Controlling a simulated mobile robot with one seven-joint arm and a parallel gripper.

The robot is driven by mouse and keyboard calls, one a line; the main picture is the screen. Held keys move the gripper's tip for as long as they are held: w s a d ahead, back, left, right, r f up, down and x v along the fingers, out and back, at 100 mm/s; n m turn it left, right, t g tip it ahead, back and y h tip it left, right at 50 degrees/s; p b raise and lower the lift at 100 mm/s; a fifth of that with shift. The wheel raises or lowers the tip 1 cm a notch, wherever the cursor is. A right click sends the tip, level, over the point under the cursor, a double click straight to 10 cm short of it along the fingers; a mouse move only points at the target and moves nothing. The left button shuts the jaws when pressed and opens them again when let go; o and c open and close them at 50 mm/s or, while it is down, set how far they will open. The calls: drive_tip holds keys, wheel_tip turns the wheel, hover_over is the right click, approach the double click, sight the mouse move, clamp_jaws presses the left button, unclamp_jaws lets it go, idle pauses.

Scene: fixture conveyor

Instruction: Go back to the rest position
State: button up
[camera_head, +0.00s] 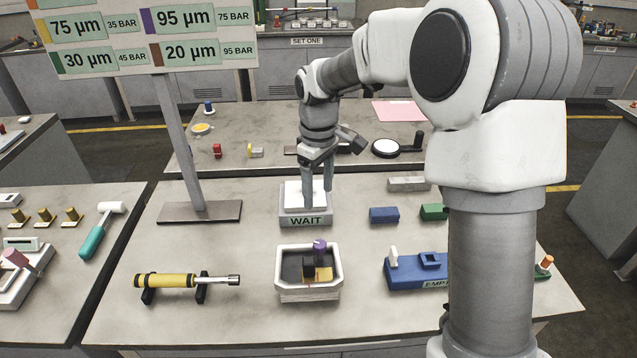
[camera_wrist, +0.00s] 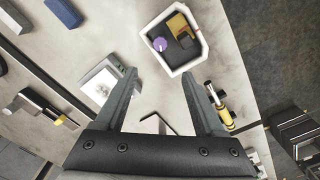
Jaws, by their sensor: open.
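My gripper (camera_head: 318,187) is open and points down above the table, over or near the white-topped block labelled WAIT (camera_head: 306,219). Nothing shows between its fingers. In the wrist view my gripper (camera_wrist: 168,82) has its fingers spread, with the white block (camera_wrist: 103,82) beside the left finger. My arm reaches in from the right side of the head view.
A white tray (camera_head: 308,295) holds a purple-topped piece and a yellow and black piece. A yellow torque tool (camera_head: 165,281) lies on black stands to the left. A blue fixture (camera_head: 415,272) stands right. A sign (camera_head: 150,35) on a post rises at back left.

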drive_tip(key=shift+r, duration=0.75)
drive_tip(key=s+d+r+m+t, duration=0.3)
drive_tip(key=s+d+r+m, duration=0.25)
drive_tip(key=s+r, duration=0.55)
drive_tip(key=s+d+f+m+t, duration=0.1)
drive_tip(key=s+d+m, duration=0.3)
drive_tip(key=s, duration=1)
drive_tip(key=shift+s+d+f+t, duration=0.25)
drive_tip(key=shift+d+t, duration=0.25)
drive_tip(key=shift+t, duration=0.3)
